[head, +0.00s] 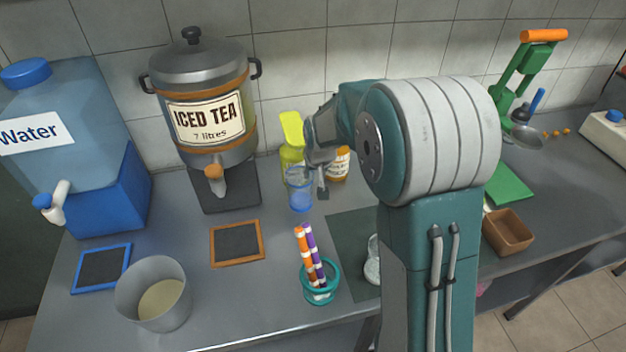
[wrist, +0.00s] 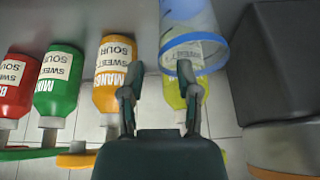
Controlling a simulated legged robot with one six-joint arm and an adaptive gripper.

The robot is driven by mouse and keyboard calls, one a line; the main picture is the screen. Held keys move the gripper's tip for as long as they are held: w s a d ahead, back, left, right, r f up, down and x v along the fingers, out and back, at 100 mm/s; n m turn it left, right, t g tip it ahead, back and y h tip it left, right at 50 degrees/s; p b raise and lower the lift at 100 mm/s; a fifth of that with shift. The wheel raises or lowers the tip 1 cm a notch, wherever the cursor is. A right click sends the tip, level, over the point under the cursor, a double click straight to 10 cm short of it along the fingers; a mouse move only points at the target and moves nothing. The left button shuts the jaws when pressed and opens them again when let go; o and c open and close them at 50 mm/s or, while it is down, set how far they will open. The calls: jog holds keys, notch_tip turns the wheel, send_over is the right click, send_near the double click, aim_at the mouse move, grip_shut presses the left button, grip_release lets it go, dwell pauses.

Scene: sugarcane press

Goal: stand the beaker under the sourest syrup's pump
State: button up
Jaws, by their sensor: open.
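The clear beaker with a blue rim (head: 299,190) stands upright on the counter, in front of the yellow syrup bottle (head: 291,155). In the wrist view the beaker (wrist: 190,30) overlaps the yellow bottle (wrist: 205,82). My gripper (head: 320,180) is open beside the beaker; in the wrist view one finger of my gripper (wrist: 158,80) overlaps its rim, and I cannot tell if they touch. An orange mango bottle (wrist: 113,75), a green bottle (wrist: 58,85) and a red bottle (wrist: 14,85) carry sweet-sour labels. Their scale marks are too small to read.
The iced tea dispenser (head: 205,90) and water container (head: 70,140) stand left. A cup with striped straws (head: 320,285) and a grey pot (head: 153,295) are in front. A green press (head: 520,75) stands far right. My arm hides the middle right.

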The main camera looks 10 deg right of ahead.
jog(key=s+r, duration=1.5)
jog(key=s, duration=0.2)
jog(key=s+n+t, duration=0.1)
jog(key=s, duration=1.3)
jog(key=shift+a+r, duration=0.35)
jog(key=shift+r, duration=0.05)
